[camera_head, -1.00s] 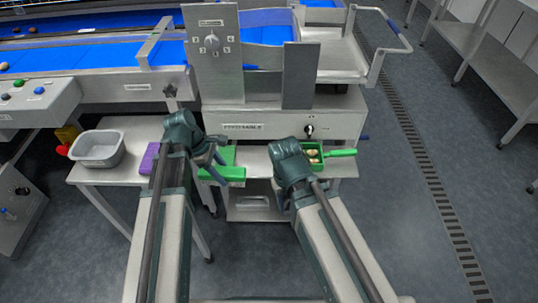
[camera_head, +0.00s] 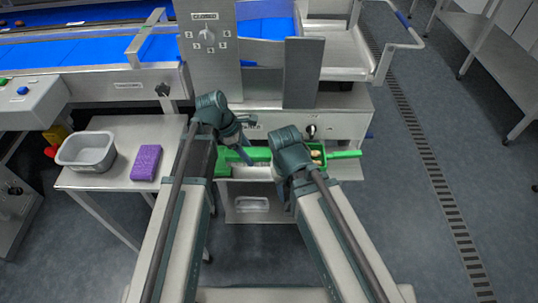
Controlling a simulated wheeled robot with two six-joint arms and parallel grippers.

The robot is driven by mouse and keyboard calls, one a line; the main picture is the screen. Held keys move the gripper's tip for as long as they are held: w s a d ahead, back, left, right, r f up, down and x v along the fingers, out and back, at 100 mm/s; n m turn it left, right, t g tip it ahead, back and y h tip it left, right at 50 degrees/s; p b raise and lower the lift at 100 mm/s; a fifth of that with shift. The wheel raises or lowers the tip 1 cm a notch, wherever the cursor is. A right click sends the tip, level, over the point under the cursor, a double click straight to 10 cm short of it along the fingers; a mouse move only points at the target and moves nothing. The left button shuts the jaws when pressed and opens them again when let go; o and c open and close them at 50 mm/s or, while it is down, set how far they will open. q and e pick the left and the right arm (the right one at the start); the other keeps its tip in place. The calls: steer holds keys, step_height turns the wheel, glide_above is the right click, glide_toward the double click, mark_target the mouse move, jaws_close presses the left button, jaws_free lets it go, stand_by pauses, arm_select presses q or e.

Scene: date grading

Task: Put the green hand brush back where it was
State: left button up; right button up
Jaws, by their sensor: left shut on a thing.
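My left gripper (camera_head: 243,148) is over the front ledge of the steel machine, its jaws shut on a green thing that I take to be the green hand brush (camera_head: 260,153). Part of the brush is hidden behind the jaws and my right wrist. More green (camera_head: 222,168) shows just left of the jaws; I cannot tell whether it is the same piece. My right gripper (camera_head: 290,152) is beside the brush, and its fingertips are hidden. A green scoop-like container with pale brown dates (camera_head: 316,154) sits right of it, with a green handle (camera_head: 345,154) pointing right.
A grey tub (camera_head: 87,150) and a purple block (camera_head: 146,162) are on the steel side table (camera_head: 115,183) at left. A steel panel with a dial (camera_head: 209,38) stands behind the ledge. A lower shelf (camera_head: 252,205) is below.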

mark_target(269, 153)
arm_select(q)
steer(key=w+d, duration=0.1)
steer(key=d, duration=0.1)
steer(key=w+d, duration=0.1)
steer(key=d, duration=0.1)
steer(key=w+d, duration=0.1)
steer(key=d, duration=0.1)
steer(key=shift+w+d+f+b, duration=0.2)
steer(key=shift+d+f+b, duration=0.1)
steer(key=shift+f, duration=0.05)
step_height(269, 153, down, 4)
steer(key=b, duration=0.3)
steer(key=shift+r+b, duration=0.1)
steer(key=shift+b, duration=0.25)
steer(key=shift+r, duration=0.15)
steer(key=o, duration=1.3)
